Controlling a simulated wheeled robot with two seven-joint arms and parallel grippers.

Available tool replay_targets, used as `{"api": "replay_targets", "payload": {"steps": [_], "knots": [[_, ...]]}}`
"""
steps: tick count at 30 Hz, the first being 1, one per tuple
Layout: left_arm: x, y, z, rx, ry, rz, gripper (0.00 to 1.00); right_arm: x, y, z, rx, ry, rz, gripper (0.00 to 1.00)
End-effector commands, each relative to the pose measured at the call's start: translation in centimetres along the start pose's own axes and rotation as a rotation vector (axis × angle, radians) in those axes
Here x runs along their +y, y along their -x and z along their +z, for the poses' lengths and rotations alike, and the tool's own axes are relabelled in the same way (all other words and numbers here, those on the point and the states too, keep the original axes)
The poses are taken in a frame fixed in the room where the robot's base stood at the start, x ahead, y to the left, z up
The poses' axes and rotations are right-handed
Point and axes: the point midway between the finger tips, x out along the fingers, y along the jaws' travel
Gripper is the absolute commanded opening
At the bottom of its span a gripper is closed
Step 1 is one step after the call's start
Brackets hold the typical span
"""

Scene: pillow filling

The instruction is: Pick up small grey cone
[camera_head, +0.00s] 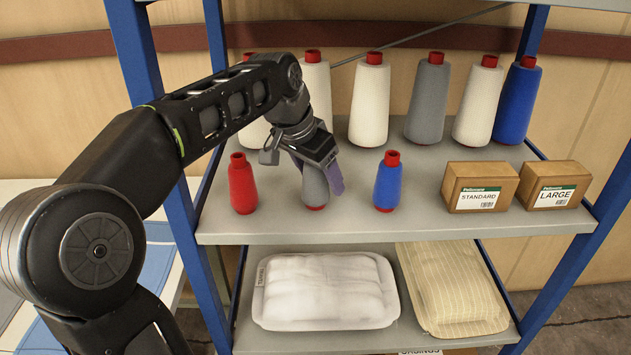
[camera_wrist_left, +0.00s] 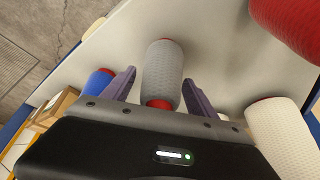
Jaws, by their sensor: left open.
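The small grey cone (camera_head: 315,190) stands on the middle shelf between the small red cone (camera_head: 242,184) and the small blue cone (camera_head: 388,182). Its upper part is hidden behind my left gripper in the head view. My left gripper (camera_head: 322,186) is open, with its purple fingers around the cone. In the left wrist view the grey cone (camera_wrist_left: 162,73) lies between the two spread fingers of the left gripper (camera_wrist_left: 160,88), with a visible gap on each side. My right gripper is not in view.
Large white, grey and blue cones (camera_head: 428,98) stand in a row behind. Two cardboard boxes (camera_head: 481,187) are at the right of the shelf (camera_head: 420,222). Pillows (camera_head: 325,291) lie on the shelf below. Blue posts (camera_head: 180,225) frame the rack.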

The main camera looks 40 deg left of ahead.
Motion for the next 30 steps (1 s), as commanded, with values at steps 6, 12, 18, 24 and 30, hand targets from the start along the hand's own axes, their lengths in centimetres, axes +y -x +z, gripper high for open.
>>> {"api": "replay_targets", "payload": {"steps": [6,12,18,24,30], "knots": [[0.0,0.03,0.0,0.0,0.0,0.0,0.67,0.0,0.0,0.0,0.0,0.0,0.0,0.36],[0.0,0.03,0.0,0.0,0.0,0.0,0.51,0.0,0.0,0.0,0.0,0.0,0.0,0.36],[0.0,0.03,0.0,0.0,0.0,0.0,0.34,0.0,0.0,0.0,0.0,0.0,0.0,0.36],[0.0,0.03,0.0,0.0,0.0,0.0,0.18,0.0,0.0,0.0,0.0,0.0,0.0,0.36],[0.0,0.03,0.0,0.0,0.0,0.0,0.01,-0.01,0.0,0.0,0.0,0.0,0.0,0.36]]}}
